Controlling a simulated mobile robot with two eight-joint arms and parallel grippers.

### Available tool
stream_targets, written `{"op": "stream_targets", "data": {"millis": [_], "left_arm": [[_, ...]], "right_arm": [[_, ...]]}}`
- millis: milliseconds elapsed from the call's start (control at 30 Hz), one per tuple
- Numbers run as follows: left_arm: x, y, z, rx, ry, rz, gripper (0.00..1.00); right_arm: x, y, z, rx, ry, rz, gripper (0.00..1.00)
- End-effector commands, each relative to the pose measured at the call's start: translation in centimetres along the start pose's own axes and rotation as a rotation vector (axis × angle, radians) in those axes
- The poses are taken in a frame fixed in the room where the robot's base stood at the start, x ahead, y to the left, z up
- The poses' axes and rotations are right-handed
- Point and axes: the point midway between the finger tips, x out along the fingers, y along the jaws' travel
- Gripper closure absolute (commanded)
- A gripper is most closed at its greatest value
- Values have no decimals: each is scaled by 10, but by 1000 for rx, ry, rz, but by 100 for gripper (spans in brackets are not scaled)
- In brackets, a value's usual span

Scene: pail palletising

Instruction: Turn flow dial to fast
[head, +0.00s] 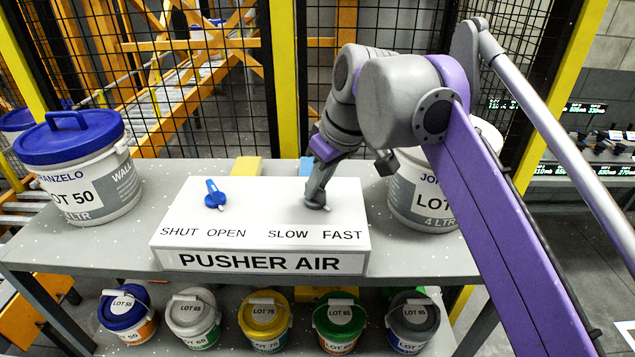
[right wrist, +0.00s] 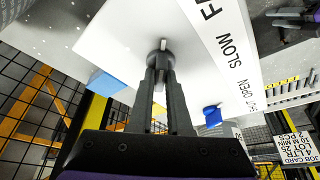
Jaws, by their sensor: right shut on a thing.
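The white PUSHER AIR box (head: 262,215) stands on the grey table, with SLOW and FAST printed on the right of its sloping top. My right gripper (head: 318,198) comes down on the flow dial (head: 327,208) above these words. In the right wrist view, the fingers of my right gripper (right wrist: 161,75) are closed around the grey round dial (right wrist: 161,56), which has a pale pointer mark. The fingers hide most of the dial, so I cannot tell its exact setting. My left gripper is not in view.
A blue valve handle (head: 213,194) sits on the box above SHUT and OPEN. A blue-lidded LOT 50 pail (head: 85,175) stands left, another pail (head: 410,190) right, partly behind my arm. Several small pails fill the shelf below. A mesh fence stands behind.

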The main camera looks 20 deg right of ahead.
Motion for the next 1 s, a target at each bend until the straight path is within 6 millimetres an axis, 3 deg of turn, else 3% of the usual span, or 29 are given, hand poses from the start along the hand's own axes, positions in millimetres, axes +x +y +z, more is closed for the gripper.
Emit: {"op": "stream_targets", "data": {"millis": [33, 167, 567, 1000], "left_arm": [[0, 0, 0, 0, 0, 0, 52], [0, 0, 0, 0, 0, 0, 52], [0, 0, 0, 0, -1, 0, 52], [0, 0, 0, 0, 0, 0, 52]], "right_arm": [[0, 0, 0, -1, 1, 0, 78], [0, 0, 0, -1, 0, 0, 55], [-6, 0, 0, 0, 0, 0, 54], [-85, 0, 0, 1, 0, 1, 54]]}}
